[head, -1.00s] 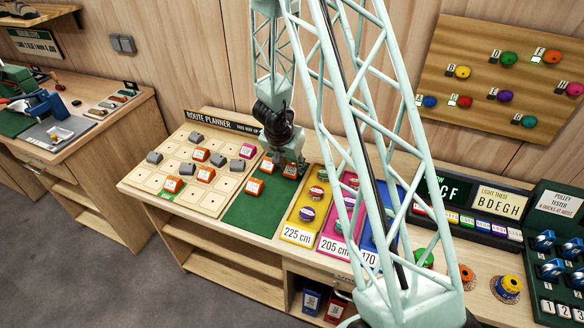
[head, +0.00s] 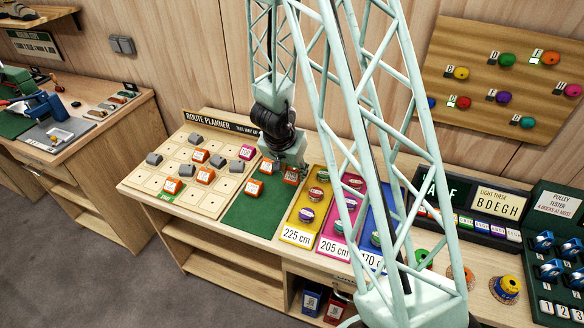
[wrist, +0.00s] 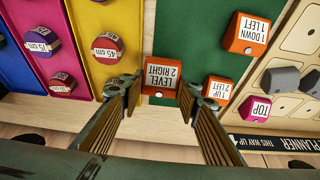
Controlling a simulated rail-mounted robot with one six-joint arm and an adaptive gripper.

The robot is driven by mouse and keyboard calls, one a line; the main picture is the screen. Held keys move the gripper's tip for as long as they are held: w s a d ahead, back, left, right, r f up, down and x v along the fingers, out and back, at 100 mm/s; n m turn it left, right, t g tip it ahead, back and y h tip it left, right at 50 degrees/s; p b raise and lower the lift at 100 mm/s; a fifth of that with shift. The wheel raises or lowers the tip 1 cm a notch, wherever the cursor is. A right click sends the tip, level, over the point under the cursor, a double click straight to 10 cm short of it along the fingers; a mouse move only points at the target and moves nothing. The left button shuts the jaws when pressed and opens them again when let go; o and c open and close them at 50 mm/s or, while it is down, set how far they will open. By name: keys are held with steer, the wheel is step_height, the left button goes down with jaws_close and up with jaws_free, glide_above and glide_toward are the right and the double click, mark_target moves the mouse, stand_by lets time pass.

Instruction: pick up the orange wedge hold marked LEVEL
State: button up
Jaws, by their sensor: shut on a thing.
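The orange wedge hold marked LEVEL 2 RIGHT (wrist: 161,83) sits between my fingers in the wrist view. My gripper (wrist: 158,88) is shut on it, one finger on each side. In the head view my gripper (head: 291,170) is at the back right of the green mat (head: 249,218), and the held wedge (head: 291,178) shows just below it. I cannot tell whether the wedge touches the mat. Two other orange wedges lie on the mat: one marked 1 DOWN 1 LEFT (wrist: 247,33) and one marked 1 UP 2 LEFT (wrist: 217,89), close beside my right-hand finger.
The route planner board (head: 205,201) with grey, orange and pink holds lies left of the mat. The yellow tray (head: 297,234), pink tray and blue tray with round holds lie to the right. A wooden wall stands behind.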

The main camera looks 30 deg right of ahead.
steer(key=s+a, duration=0.1)
steer(key=s, duration=0.2)
steer(key=s+a+b, duration=0.1)
steer(key=s, duration=0.2)
steer(key=s+a+r, duration=0.1)
steer(key=s+a, duration=0.1)
steer(key=s, duration=0.1)
steer(key=shift+s+a+b, duration=0.1)
steer(key=shift+s+b, duration=0.1)
steer(key=shift+b, duration=0.15)
